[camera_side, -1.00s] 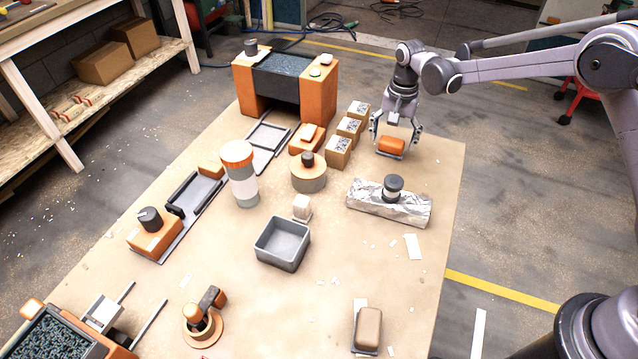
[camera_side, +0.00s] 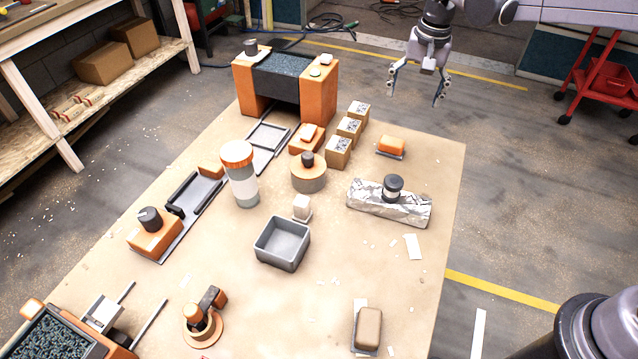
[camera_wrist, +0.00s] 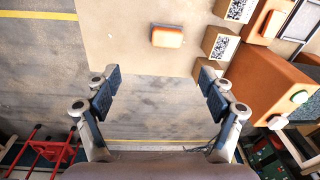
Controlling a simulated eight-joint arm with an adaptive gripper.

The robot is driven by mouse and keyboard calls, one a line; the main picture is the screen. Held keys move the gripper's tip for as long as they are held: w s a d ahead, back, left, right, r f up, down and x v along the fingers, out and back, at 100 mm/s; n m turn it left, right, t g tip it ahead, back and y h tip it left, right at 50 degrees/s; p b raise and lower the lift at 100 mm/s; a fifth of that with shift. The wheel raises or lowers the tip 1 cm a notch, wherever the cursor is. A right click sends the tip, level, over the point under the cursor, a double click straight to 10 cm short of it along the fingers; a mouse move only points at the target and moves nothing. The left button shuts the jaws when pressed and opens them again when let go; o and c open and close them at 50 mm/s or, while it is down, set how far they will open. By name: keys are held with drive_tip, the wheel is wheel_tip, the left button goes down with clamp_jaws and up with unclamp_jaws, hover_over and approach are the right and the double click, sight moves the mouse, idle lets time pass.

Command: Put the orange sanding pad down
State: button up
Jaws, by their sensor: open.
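The orange sanding pad (camera_side: 391,145) lies flat on the tan table near its far right edge, to the right of the labelled boxes. It also shows in the wrist view (camera_wrist: 167,37), beyond my fingertips. My gripper (camera_side: 416,97) is open and empty, raised well above and beyond the pad, apart from it. In the wrist view my gripper's fingers (camera_wrist: 162,82) are spread wide with nothing between them.
Several boxes with printed labels (camera_side: 349,128) stand left of the pad. An orange machine (camera_side: 319,88) stands at the table's back. A foil-wrapped block (camera_side: 366,203) with a dark-topped jar (camera_side: 393,186) is in front of the pad. Bare table (camera_side: 440,165) lies right of the pad.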

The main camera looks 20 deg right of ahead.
drive_tip(key=s+d+n+t, duration=0.1)
drive_tip(key=s+n+t, duration=0.2)
drive_tip(key=s, duration=0.9)
drive_tip(key=s+d+r+n+t, duration=0.1)
drive_tip(key=s+d+n+t, duration=0.1)
drive_tip(key=s, duration=1)
drive_tip(key=n+t, duration=0.1)
drive_tip(key=n, duration=0.1)
drive_tip(key=shift+s+d+n, duration=0.25)
drive_tip(key=shift+s+n, duration=0.1)
drive_tip(key=shift+n, duration=0.05)
